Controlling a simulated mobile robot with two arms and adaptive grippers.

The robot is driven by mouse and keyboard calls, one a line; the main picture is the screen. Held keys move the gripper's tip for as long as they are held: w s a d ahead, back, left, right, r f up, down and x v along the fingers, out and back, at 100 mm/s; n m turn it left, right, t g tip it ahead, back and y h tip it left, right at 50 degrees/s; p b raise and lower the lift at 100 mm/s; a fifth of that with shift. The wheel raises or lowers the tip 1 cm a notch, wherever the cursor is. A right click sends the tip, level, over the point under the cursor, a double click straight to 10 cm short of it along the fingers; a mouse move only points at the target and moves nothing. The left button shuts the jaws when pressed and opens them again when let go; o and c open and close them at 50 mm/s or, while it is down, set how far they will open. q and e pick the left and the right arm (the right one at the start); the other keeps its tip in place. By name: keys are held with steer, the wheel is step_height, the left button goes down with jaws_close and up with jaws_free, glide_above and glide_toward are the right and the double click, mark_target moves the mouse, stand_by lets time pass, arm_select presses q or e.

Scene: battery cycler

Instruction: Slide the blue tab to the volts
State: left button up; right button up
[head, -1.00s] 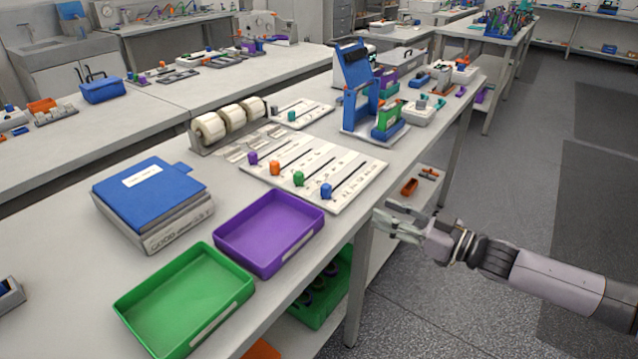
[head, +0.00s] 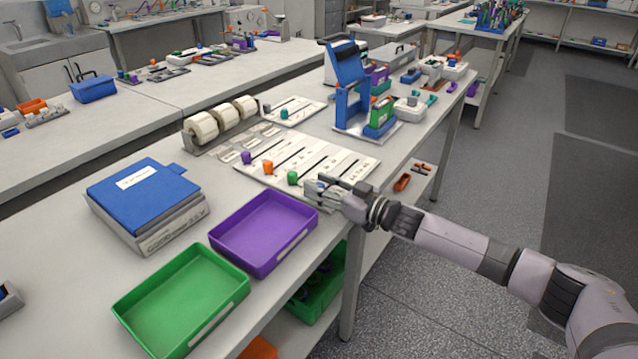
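The white slider board (head: 366,166) lies on the bench with several parallel slots and small printed marks too small to read. A purple tab (head: 246,157), an orange tab (head: 267,167) and a green tab (head: 292,178) sit at the near ends of their slots. The blue tab's place, at the near right end of the board, is covered by my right gripper (head: 314,188). A little blue shows among its fingers, but I cannot tell whether they touch or enclose the tab. My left gripper is not in view.
A purple tray (head: 308,238) and a green tray (head: 122,312) stand in front of the board. A blue binder (head: 140,185) lies to the left. A blue stand (head: 350,85) rises behind the board. White rolls (head: 202,128) stand at the back left.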

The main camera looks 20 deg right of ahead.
steer(key=shift+w+a, duration=0.2)
steer(key=shift+w, duration=0.05)
steer(key=shift+c, duration=0.4)
jaws_close()
stand_by(0.4)
